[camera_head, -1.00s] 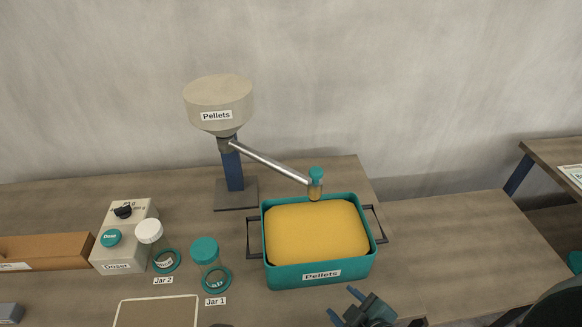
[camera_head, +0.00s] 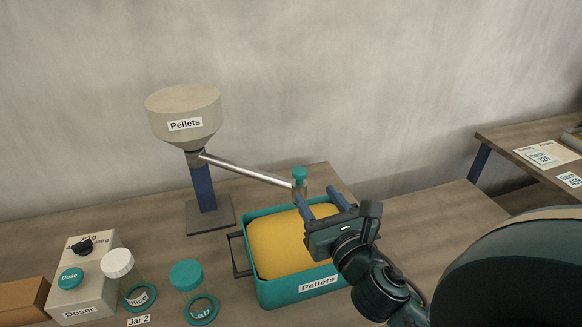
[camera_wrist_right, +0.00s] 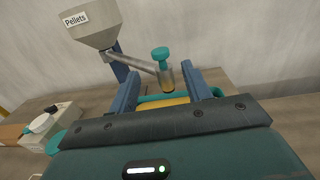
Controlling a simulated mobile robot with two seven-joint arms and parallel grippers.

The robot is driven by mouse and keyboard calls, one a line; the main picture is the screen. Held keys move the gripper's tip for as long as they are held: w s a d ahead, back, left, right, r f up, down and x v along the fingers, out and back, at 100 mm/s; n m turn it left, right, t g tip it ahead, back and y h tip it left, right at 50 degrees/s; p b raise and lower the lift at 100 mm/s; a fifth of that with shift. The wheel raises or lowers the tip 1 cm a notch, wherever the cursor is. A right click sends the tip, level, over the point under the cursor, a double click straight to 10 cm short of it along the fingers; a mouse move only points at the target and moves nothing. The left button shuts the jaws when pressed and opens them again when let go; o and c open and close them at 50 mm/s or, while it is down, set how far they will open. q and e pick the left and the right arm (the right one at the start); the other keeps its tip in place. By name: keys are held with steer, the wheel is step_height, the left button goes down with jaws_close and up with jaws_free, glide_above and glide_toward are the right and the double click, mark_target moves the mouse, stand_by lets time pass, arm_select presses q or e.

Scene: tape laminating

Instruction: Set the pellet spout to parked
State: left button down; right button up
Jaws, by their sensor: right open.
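The pellet spout (camera_head: 248,170) is a metal tube sloping from the beige Pellets hopper (camera_head: 184,112) toward the right. Its end has a teal knob (camera_head: 299,174) above a short outlet, over the back edge of the teal Pellets bin (camera_head: 262,292). My right gripper (camera_head: 320,198) is open and empty, above the bin's right part, just in front and right of the spout end. In the right wrist view, the spout's knob (camera_wrist_right: 160,54) and outlet appear between the two blue fingers (camera_wrist_right: 163,82), farther ahead. No contact shows. My left gripper is not in view.
The bin is full of yellow pellets (camera_head: 285,245). A doser (camera_head: 88,280), a white-lidded jar (camera_head: 118,264) and a teal-lidded jar (camera_head: 187,275) stand at the left. The hopper's blue post rises from a base plate (camera_head: 210,215). Another table (camera_head: 500,135) is at the right.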

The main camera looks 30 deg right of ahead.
mark_target(297, 168)
steer(key=w, duration=0.3)
steer(key=w+d+p, duration=0.1)
steer(key=w, duration=0.3)
steer(key=w+d, duration=0.1)
steer(key=w, duration=0.3)
steer(key=shift+w, duration=0.1)
jaws_close()
